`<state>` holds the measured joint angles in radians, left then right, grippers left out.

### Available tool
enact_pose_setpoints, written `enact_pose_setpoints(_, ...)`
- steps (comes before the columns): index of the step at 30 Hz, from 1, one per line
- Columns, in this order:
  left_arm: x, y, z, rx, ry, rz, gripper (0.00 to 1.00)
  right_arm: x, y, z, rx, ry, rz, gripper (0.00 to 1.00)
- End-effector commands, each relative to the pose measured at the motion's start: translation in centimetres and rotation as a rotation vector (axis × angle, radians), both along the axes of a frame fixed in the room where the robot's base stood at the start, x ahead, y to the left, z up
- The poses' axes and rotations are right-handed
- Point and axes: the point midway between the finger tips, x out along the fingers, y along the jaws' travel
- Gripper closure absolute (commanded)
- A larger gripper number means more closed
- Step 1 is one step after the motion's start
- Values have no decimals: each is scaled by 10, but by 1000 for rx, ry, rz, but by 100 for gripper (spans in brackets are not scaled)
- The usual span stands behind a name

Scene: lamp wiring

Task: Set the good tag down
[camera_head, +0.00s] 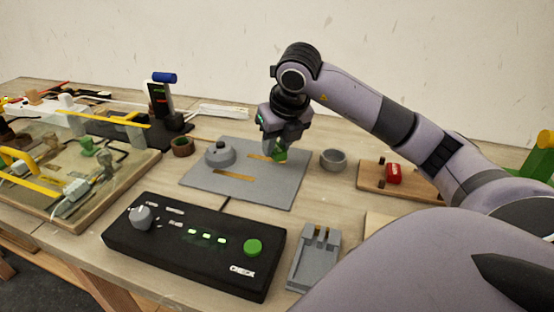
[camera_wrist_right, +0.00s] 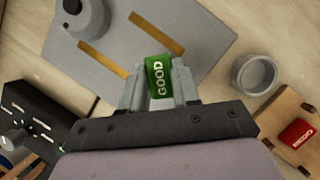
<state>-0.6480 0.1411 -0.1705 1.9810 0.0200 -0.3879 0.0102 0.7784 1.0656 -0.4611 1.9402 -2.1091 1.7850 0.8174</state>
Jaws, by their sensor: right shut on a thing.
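The green good tag (camera_wrist_right: 158,77) is between the fingers of my right gripper (camera_wrist_right: 160,88) in the right wrist view, with its white "GOOD" lettering showing. In the head view my right gripper (camera_head: 280,150) is shut on the tag (camera_head: 281,156), over the right part of the grey mat (camera_head: 220,195). I cannot tell whether the tag touches the mat. My left gripper is not in view.
A grey knobbed piece (camera_head: 220,154) sits on the mat, which has orange strips. A grey cup (camera_head: 333,159) and a wooden board (camera_head: 370,184) with a red tag (camera_head: 394,173) are to the right. A black control box (camera_head: 190,250) stands in front.

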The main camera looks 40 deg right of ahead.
Motion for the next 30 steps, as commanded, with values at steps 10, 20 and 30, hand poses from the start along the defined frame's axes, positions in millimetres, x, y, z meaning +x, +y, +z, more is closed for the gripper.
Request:
enact_pose_setpoints(10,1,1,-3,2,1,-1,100,-1,0,-38,0,3,0,98)
enact_pose_setpoints(20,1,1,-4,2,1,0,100,0,0,-41,0,0,1,98)
enact_pose_setpoints(30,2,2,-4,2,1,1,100,0,0,-42,0,0,1,44)
